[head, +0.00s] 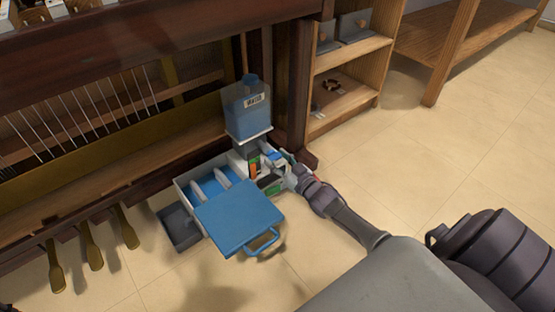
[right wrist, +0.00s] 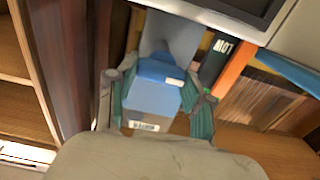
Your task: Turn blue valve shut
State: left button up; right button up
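My right gripper (head: 276,171) reaches in from the right to the white box under the water bottle. In the right wrist view its two fingers (right wrist: 158,95) stand apart, one on each side of a blue block-like part (right wrist: 155,92) with a small white label. This part appears to be the blue valve. I cannot tell whether the fingers touch it. In the head view a small blue part (head: 272,155) shows beside the gripper, partly hidden by it. Whether the valve is turned cannot be seen. My left gripper is not in view.
A blue water bottle (head: 250,105) stands above the box. A blue panel with a handle (head: 239,216) lies at the box's front. A dark grey tray (head: 181,228) sits left of it. The piano frame and pedals (head: 92,247) are left; shelves (head: 346,50) stand behind right.

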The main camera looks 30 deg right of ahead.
jog(key=shift+c, duration=1.2)
